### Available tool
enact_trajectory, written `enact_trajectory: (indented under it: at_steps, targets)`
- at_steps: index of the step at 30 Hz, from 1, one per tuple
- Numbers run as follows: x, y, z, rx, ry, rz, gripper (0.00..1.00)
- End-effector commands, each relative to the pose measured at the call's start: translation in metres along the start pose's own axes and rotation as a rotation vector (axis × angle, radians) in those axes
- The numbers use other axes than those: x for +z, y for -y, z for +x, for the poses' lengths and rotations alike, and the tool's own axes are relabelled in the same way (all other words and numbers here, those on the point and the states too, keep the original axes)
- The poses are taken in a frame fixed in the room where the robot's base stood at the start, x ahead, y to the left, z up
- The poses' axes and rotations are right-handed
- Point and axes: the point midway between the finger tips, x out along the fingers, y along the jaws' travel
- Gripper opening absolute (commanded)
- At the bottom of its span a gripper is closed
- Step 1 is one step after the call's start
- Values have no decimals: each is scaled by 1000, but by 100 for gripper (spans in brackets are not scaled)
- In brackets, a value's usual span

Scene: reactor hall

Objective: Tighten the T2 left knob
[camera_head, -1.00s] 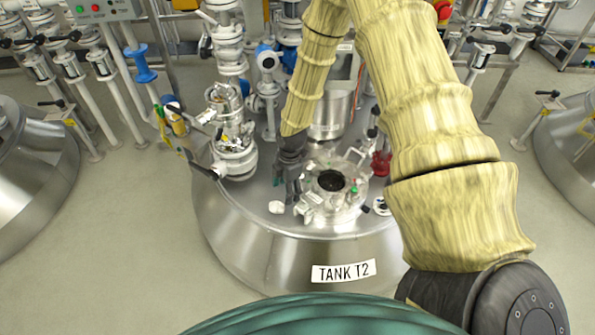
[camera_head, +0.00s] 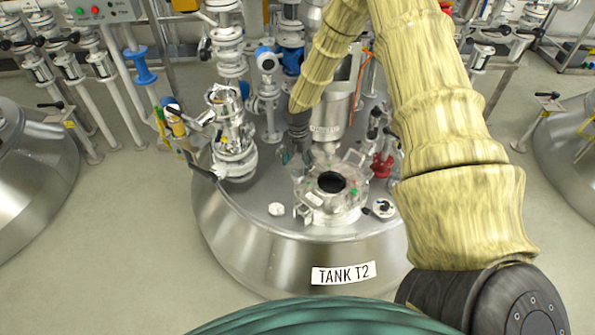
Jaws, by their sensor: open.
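Tank T2 (camera_head: 235,225) is a shiny steel vessel with a white "TANK T2" label (camera_head: 343,274) on its front. A small white knob (camera_head: 277,209) sits on the tank top, left of the round manway (camera_head: 331,190). A second round white-and-black fitting (camera_head: 383,208) sits to the right of the manway. I cannot tell how tight the left knob is. My gripper (camera_head: 287,158) is open over the tank top, behind and above the left knob and apart from it. Its fingers are small and partly blurred against the fittings.
A steel valve assembly (camera_head: 233,150) stands at the tank's left. A steel pot-like vessel (camera_head: 332,112) stands behind the manway, with red fittings (camera_head: 382,165) to the right. The tank top in front of and left of the knob is clear.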

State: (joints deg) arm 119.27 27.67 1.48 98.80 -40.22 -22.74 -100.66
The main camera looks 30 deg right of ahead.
Motion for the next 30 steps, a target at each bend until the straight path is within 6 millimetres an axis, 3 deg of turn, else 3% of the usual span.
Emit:
enact_trajectory:
  at_steps: [6,12,24,26,30]
  targets:
    - [0,1,28,-2,0,0,67]
    - [0,1,43,-1,0,1,67]
    - [0,0,48,0,0,1,67]
    - [0,0,47,0,0,1,60]
    - [0,0,47,0,0,1,34]
